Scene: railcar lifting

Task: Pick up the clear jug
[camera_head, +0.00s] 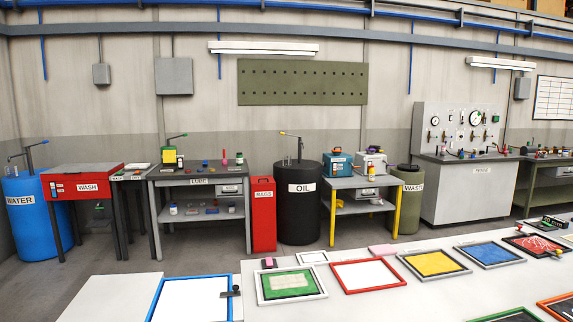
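I cannot make out a clear jug for certain at this distance. Small containers stand on the LUBE bench (200,181) against the back wall, among them a yellow can (169,156) and a small white bottle (173,209) on its lower shelf. More small items stand on the yellow-legged table (345,183), including a blue-green box (338,165) and a grey-white box (371,163). Neither of my grippers is in view.
A white table with coloured frames, including a blue one (191,279) and a red one (368,274), fills the foreground. Behind it are a blue WATER drum (27,222), red WASH unit (85,184), red RAGS bin (263,218) and black OIL drum (299,216). Grey floor lies between.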

